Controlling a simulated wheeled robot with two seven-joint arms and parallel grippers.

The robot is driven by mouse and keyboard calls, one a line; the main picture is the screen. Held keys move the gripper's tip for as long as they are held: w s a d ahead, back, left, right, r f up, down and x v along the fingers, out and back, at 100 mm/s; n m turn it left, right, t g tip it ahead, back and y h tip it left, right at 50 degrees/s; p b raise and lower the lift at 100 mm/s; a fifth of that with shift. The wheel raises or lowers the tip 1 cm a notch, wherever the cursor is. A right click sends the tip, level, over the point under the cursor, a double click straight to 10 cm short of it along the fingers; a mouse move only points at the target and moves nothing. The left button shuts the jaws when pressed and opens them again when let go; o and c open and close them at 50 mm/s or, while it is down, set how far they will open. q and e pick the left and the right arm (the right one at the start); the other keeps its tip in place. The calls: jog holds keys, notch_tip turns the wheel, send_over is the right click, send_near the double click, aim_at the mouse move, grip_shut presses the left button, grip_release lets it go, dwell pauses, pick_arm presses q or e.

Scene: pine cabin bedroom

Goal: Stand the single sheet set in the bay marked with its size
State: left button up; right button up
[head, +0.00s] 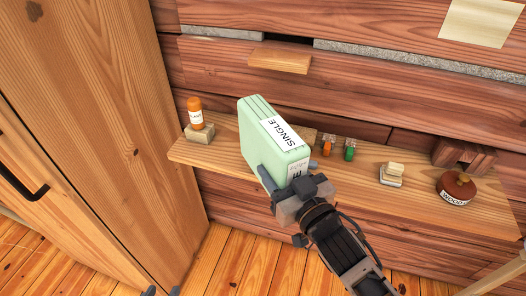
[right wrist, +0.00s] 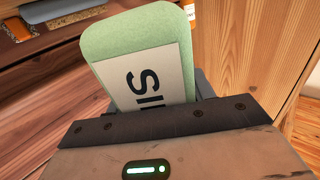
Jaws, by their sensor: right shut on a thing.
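The single sheet set (head: 262,122) is a pale green folded block with a white label reading SINGLE. In the head view it is held up tilted, in front of a wooden shelf. My right gripper (head: 285,182) comes in from the lower right and is shut on its lower end. The right wrist view shows the set (right wrist: 140,28) between the jaws, with part of its label visible. Two dark fingertips of my left gripper (head: 161,291) show at the bottom edge, apart, with nothing seen between them. No bay with a size mark shows in either view.
The shelf (head: 410,212) bears an orange bottle (head: 195,112) on a block, small orange and green items (head: 349,151), a pale stacked block (head: 392,174) and a brown round jar (head: 457,188). A tall wooden cabinet (head: 110,120) stands at left. Bare floor shows below.

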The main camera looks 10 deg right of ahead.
jog(key=x, duration=0.9)
jog(key=shift+a+r, duration=0.1)
jog(key=shift+f+b, duration=0.3)
jog(key=shift+f, duration=1.55)
jog(key=o, duration=1.4)
jog(key=shift+f, duration=0.15)
